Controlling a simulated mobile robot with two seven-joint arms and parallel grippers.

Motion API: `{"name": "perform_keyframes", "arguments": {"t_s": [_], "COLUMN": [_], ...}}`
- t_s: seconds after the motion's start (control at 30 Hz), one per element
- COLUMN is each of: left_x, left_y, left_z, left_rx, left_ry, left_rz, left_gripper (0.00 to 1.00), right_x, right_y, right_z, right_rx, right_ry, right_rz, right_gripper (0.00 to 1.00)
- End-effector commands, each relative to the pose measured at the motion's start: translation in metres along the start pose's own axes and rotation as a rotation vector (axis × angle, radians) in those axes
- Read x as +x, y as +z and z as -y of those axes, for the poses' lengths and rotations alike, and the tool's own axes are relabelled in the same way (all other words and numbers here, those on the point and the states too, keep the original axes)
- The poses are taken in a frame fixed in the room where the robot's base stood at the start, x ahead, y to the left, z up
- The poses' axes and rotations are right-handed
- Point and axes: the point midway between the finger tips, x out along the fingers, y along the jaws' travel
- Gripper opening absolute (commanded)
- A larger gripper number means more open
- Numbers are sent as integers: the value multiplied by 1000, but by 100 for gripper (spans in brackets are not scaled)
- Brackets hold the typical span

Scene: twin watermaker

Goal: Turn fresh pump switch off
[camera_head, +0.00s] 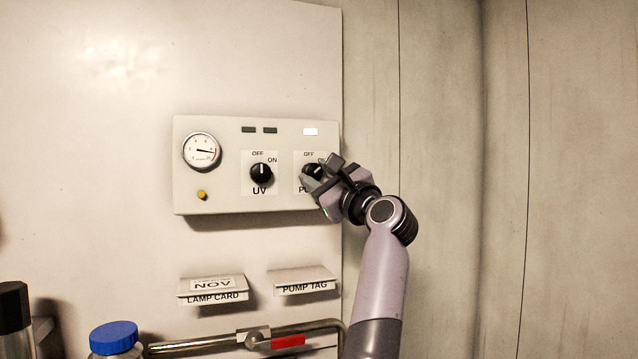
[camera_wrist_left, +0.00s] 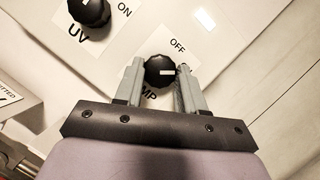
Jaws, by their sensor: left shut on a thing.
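The pump switch (camera_head: 309,170) is a black round knob with a white mark, on the right of a pale control panel (camera_head: 225,195). My left gripper (camera_head: 320,175) is shut on this knob, one finger on each side. The wrist view shows the knob (camera_wrist_left: 157,75) between the two grey fingers (camera_wrist_left: 161,80). Its white mark points right there, away from the OFF label (camera_wrist_left: 178,46) and toward the side of ON. The pump's ON label is mostly hidden by a finger. The lamp (camera_head: 310,132) above the switch is lit white. My right gripper is not in view.
Below are a lamp card holder (camera_head: 212,290), a pump tag holder (camera_head: 304,281) and a red-handled valve (camera_head: 288,341) on a pipe.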

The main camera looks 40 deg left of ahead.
Motion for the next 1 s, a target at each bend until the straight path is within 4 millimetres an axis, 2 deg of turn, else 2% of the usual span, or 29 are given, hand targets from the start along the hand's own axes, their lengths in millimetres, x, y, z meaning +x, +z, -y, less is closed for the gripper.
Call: {"name": "perform_keyframes", "arguments": {"t_s": [0.17,0.6,1.0], "left_x": [-1,1,1], "left_y": [0,3,3], "left_z": [2,6,6], "left_rx": [-151,-519,-732], "left_ry": [65,225,316], "left_rz": [-8,-19,-26], "left_gripper": [9,9,9], "right_x": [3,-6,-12], "right_y": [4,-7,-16], "right_z": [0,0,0], "right_rx": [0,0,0], "right_ry": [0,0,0], "right_rz": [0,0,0], "right_gripper": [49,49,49]}}
